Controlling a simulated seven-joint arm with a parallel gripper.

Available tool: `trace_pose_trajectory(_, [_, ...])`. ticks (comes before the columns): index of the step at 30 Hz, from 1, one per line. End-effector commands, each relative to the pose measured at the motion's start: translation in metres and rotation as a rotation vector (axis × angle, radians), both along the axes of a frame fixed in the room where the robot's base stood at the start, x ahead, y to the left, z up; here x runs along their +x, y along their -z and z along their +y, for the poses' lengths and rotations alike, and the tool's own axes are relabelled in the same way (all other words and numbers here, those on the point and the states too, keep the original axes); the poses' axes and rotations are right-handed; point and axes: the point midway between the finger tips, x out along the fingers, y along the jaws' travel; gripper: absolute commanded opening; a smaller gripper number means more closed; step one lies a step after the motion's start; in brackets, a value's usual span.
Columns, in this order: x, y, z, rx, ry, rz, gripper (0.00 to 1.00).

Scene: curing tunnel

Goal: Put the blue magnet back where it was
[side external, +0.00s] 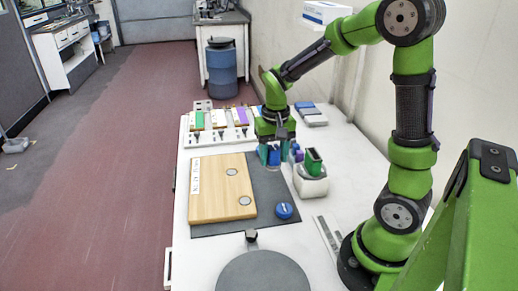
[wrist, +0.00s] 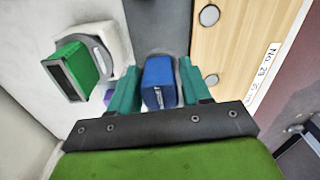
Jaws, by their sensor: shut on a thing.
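The blue magnet, a blue block (wrist: 160,82), is between the teal fingers of my gripper (wrist: 160,88) in the wrist view. My gripper is shut on it. In the side view my gripper (side external: 268,156) is low over the dark grey mat (side external: 265,187), just beyond the far right corner of the wooden board (side external: 215,187). The board carries two round metal discs and a white label strip. I cannot tell whether the block touches the mat. A separate round blue object (side external: 284,210) lies on the mat, right of the board's near end.
A white holder with a green block (side external: 313,162) stands close to the right of my gripper. A small purple item (wrist: 108,97) is partly hidden beside it. A white rack with coloured pieces (side external: 215,127) stands beyond the board. A grey disc (side external: 262,273) is at the near end.

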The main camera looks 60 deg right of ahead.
Motion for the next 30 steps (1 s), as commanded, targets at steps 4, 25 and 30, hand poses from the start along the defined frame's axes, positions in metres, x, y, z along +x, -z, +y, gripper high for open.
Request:
trace_pose_trajectory(4, [-0.021, 0.016, 0.002, 0.0, 0.068, 0.021, 0.11])
trace_pose_trajectory(25, [-0.017, 0.094, 0.001, -0.005, 0.09, 0.011, 0.11])
trace_pose_trajectory(30, [-0.017, 0.094, 0.001, -0.005, 0.09, 0.01, 0.11])
